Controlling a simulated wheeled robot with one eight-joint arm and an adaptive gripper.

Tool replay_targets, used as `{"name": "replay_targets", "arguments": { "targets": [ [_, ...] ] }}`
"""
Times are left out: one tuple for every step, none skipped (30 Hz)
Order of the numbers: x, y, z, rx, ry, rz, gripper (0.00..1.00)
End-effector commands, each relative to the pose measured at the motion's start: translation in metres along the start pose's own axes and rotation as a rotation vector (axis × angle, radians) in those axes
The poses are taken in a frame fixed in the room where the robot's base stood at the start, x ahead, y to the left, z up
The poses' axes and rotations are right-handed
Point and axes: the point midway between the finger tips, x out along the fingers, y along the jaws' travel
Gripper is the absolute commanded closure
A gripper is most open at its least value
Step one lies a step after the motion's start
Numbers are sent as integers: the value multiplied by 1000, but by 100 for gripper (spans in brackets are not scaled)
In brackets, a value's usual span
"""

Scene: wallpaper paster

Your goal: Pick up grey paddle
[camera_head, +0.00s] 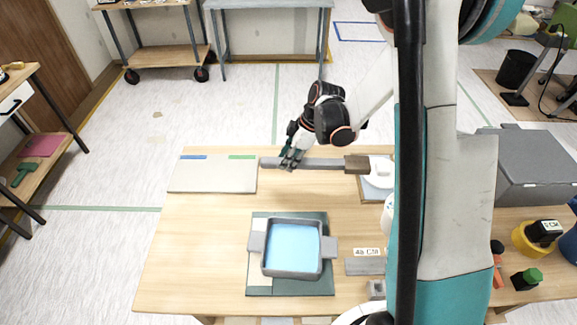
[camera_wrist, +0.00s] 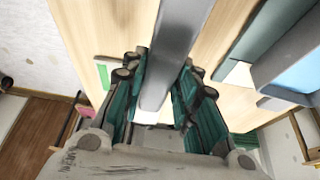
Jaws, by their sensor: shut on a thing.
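The grey paddle (camera_head: 325,164) is a long flat grey bar with a brown block (camera_head: 357,165) at its right end, along the far part of the table. My gripper (camera_head: 291,160) is around the bar near its left end and shut on it. In the wrist view the grey paddle (camera_wrist: 178,50) runs between the teal fingers of my gripper (camera_wrist: 165,98). I cannot tell whether the paddle touches the table or is slightly raised.
A pale board (camera_head: 212,175) lies left of the paddle. A grey tray (camera_head: 327,247) of blue liquid stands on a dark green mat (camera_head: 290,215) nearer the front. A white round thing (camera_head: 379,172) sits beside the brown block. The table's left front (camera_head: 195,260) is clear.

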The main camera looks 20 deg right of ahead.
Motion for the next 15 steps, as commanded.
{"name": "replay_targets", "arguments": {
  "targets": [
    [-15,0,-6,0,0,0,96],
    [-21,0,-9,0,0,0,96],
    [-29,-1,-12,0,0,0,96],
    [-35,0,-14,0,0,0,96],
    [-41,0,-17,0,0,0,96],
    [-48,0,-20,0,0,0,96],
    [-54,0,-22,0,0,0,96],
    [-59,0,-24,0,0,0,96],
    [-65,0,-27,0,0,0,96],
    [-70,0,-29,0,0,0,96],
    [-74,0,-31,0,0,0,96],
    [-79,0,-33,0,0,0,96],
    [-83,0,-34,0,0,0,96],
    [-86,0,-36,0,0,0,96],
    [-90,0,-37,0,0,0,96]
  ]
}}
